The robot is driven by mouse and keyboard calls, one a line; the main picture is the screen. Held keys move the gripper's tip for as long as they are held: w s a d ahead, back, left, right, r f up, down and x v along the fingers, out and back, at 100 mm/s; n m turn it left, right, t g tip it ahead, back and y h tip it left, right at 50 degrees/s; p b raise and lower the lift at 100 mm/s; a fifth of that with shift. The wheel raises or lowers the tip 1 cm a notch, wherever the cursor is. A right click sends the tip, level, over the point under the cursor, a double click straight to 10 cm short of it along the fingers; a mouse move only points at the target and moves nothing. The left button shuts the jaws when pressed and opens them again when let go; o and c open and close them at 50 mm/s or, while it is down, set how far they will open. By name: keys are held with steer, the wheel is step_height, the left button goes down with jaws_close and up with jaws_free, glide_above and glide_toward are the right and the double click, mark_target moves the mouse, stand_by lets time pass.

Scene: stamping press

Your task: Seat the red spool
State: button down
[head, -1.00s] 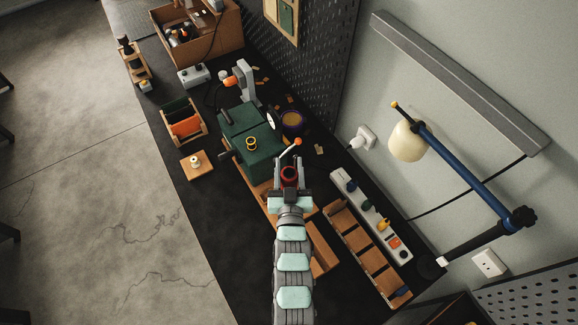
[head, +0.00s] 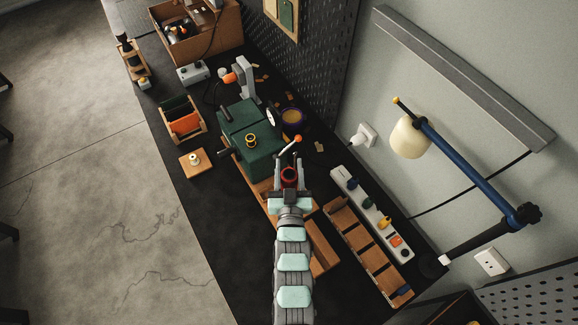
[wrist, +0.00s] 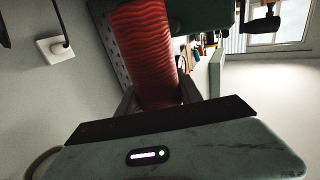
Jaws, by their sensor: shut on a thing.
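The red spool (head: 289,177) is between the fingers of my gripper (head: 289,184), which is shut on it in the head view. In the wrist view the spool (wrist: 145,55) is a ribbed red cylinder rising from between the dark fingers (wrist: 155,98); its far end is cut off by the frame. In the head view it is near the front right of the green press (head: 257,160). I cannot tell its height above the bench. A yellow-and-dark ring-shaped part (head: 251,140) is on top of the press.
An orange-knobbed lever (head: 298,139) stands close beyond the spool. A wooden rack (head: 368,255) and a white strip with coloured knobs (head: 373,214) lie to the right. A purple tub (head: 293,122) is behind the press. A pale spool (head: 195,160) sits on a wooden block at left.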

steer(key=shift+f+b, duration=2.55)
steer(key=shift+f, duration=2.1)
steer(key=c, duration=0.7)
jaws_free()
steer(key=s+b, duration=0.1)
steer(key=s, duration=0.9)
steer(key=shift+s+d, duration=0.15)
steer(key=shift+s, duration=0.25)
